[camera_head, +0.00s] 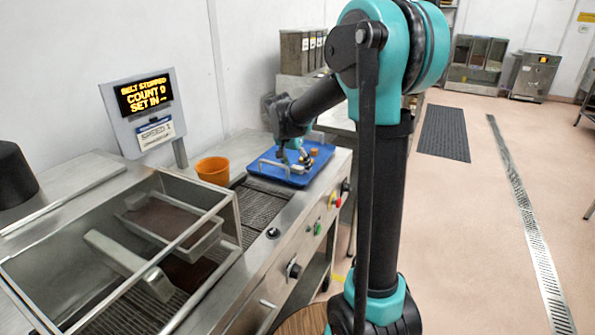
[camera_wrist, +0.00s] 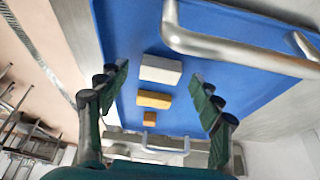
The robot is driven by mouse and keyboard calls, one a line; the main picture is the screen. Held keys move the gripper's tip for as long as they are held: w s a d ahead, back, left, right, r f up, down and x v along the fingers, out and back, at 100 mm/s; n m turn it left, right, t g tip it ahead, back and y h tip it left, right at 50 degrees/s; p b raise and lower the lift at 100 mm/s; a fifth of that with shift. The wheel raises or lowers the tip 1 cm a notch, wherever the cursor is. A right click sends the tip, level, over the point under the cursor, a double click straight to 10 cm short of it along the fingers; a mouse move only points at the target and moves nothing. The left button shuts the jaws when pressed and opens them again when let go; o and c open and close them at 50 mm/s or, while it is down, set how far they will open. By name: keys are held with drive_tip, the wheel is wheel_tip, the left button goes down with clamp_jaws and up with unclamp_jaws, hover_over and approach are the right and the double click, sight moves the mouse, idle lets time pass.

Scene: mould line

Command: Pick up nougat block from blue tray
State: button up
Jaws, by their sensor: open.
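The blue tray (camera_head: 322,163) lies on the steel counter in the head view, and it fills much of the wrist view (camera_wrist: 235,85). Three blocks lie in a row on it in the wrist view: a cream-white block (camera_wrist: 160,69), probably the nougat, a yellow-orange block (camera_wrist: 153,99) and a small orange-brown block (camera_wrist: 150,119). My gripper (camera_wrist: 160,77) is open and points down at the tray, its green fingers on either side of the row, with no block visibly held. In the head view my gripper (camera_head: 292,152) is over the tray, partly hiding the blocks.
Silver handles (camera_wrist: 240,48) rise at the tray's ends. An orange cup (camera_head: 212,170) stands left of the tray. A steel-framed enclosure (camera_head: 140,265) holding a mould-like tray is at front left. A sign (camera_head: 147,100) reads "BELT STOPPED".

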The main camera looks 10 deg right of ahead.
drive_tip(key=shift+w+d+f, duration=0.1)
drive_tip(key=shift+f, duration=0.2)
drive_tip(key=shift+c, duration=0.4)
drive_tip(key=c, duration=0.9)
drive_tip(key=shift+r, duration=0.15)
